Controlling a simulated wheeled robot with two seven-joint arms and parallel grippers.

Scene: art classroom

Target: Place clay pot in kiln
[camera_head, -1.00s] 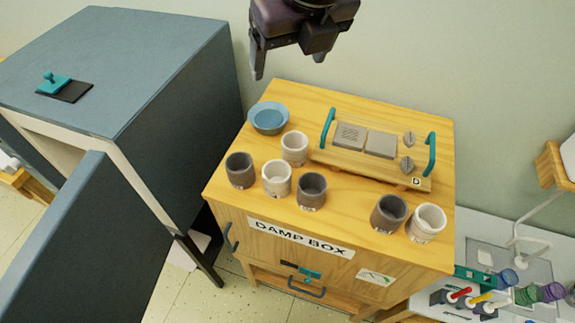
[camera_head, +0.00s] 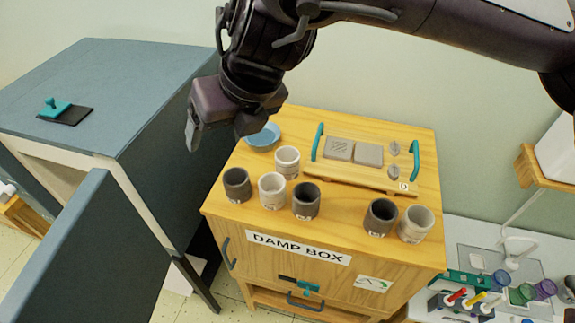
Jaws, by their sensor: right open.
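Several small clay pots stand upright on the wooden damp box (camera_head: 330,217). Dark grey pots stand at the left (camera_head: 237,185), middle (camera_head: 306,200) and right (camera_head: 381,217). Pale pots stand at the back (camera_head: 287,161), front (camera_head: 271,190) and far right (camera_head: 415,224). The blue-grey kiln (camera_head: 130,90) is at the left, its door (camera_head: 75,255) swung open toward me; its inside is mostly hidden. My right gripper (camera_head: 218,142) is open and empty, above the gap between the kiln and the damp box's back left corner. My left gripper is not in view.
A blue bowl (camera_head: 264,137), partly covered by my gripper, sits at the box's back left. A wooden tray with teal handles (camera_head: 362,172) holds grey tiles and leaf shapes. A white counter (camera_head: 470,235) with jars is at the right. A teal-handled damper (camera_head: 58,109) lies on the kiln top.

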